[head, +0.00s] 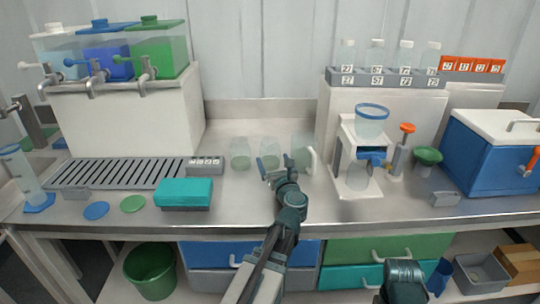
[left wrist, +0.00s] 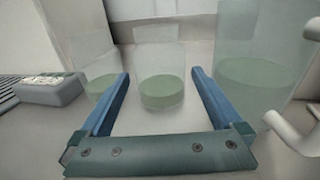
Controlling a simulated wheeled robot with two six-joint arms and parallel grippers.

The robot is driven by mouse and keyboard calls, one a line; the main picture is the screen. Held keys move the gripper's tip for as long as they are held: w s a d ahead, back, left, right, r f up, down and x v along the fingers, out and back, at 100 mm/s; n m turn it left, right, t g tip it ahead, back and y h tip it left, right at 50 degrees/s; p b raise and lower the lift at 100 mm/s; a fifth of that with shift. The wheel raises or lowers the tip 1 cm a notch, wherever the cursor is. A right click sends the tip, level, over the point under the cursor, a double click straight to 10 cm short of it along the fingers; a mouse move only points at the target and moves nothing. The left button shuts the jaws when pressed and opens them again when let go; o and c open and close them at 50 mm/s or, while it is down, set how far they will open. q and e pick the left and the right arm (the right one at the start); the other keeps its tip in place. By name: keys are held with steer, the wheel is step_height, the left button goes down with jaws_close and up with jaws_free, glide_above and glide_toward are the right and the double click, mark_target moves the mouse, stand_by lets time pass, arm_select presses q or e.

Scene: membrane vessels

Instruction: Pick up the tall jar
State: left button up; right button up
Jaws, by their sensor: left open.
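Three clear vessels with pale green contents stand in a row on the steel counter: a left jar (head: 240,155), a middle jar (head: 270,150) and a right vessel (head: 302,147) with a white handle beside or on it. The left wrist view shows the left jar (left wrist: 100,78), the middle jar (left wrist: 160,62) and the right vessel (left wrist: 255,60), which looks largest there. I cannot tell for sure which one is the tall jar. My left gripper (head: 274,164) is open in front of the middle jar, its fingers (left wrist: 159,74) appearing on either side of it.
A grey label block (head: 205,164) and a teal box (head: 184,193) lie to the left. A white stand (head: 345,170) with a blue-rimmed vessel (head: 372,122) stands close on the right. A white block (head: 125,118) rises behind the drain grate. The front counter strip has free room.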

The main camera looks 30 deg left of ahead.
mark_target(268, 150)
arm_select(q)
steer(key=shift+x, duration=0.9)
steer(key=shift+w+a, duration=0.1)
steer(key=x, duration=0.5)
steer(key=shift+w+a, duration=0.15)
steer(key=shift+a, duration=0.05)
steer(key=shift+c, duration=0.2)
steer(key=c, duration=1.2)
steer(key=shift+r, duration=0.1)
